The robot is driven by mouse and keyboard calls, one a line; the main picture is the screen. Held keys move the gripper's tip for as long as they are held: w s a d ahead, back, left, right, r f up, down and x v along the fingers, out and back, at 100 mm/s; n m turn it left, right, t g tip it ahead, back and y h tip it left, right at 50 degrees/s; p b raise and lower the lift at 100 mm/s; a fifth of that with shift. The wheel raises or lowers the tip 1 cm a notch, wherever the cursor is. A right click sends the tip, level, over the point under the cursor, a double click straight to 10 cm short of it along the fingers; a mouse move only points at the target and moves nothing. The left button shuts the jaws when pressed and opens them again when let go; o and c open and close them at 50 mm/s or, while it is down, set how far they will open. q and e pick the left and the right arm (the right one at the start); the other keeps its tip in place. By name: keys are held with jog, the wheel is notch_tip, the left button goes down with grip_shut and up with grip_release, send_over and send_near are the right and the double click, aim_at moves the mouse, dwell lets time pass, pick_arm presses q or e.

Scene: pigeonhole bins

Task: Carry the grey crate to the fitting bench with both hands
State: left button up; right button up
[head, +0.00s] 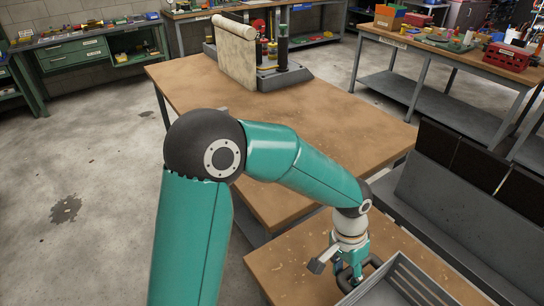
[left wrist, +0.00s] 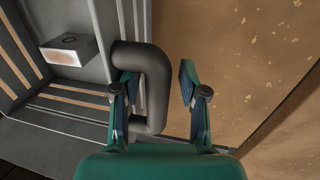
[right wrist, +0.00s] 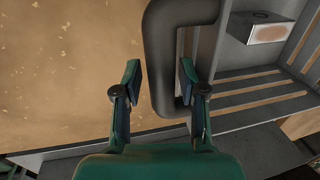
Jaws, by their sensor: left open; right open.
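The grey crate (head: 402,284) with slatted sides sits on a near wooden bench top (head: 300,268), cut off by the lower edge of the head view. My left gripper (head: 350,270) is at its left end. In the left wrist view, the open left gripper (left wrist: 158,98) has the crate's dark handle (left wrist: 156,75) between its fingers, with a gap to the right finger. In the right wrist view, the open right gripper (right wrist: 158,90) has another dark handle (right wrist: 154,50) between its fingers. The right gripper is outside the head view. I cannot tell which bench is the fitting bench.
A small grey block (left wrist: 68,50) shows inside the crate. A long wooden bench (head: 260,130) stands beyond, mostly bare, with a paper roll (head: 233,55) at its far end. A grey unit with dark panels (head: 440,205) stands at right. Floor at left (head: 90,150) is clear.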

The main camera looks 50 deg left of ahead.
pick_arm(q)
jog(key=shift+r, duration=0.1)
notch_tip(320, 180, up, 7)
jog(key=a, duration=0.1)
jog(key=shift+a, duration=0.25)
dwell(1.1)
pick_arm(e)
jog(key=shift+r, duration=0.1)
notch_tip(320, 180, up, 9)
jog(key=d, duration=0.1)
jog(key=shift+d, duration=0.35)
dwell(0.9)
jog(key=shift+s, duration=0.1)
pick_arm(q)
notch_tip(320, 180, up, 12)
jog(key=a, duration=0.2)
jog(key=shift+w+a, duration=0.2)
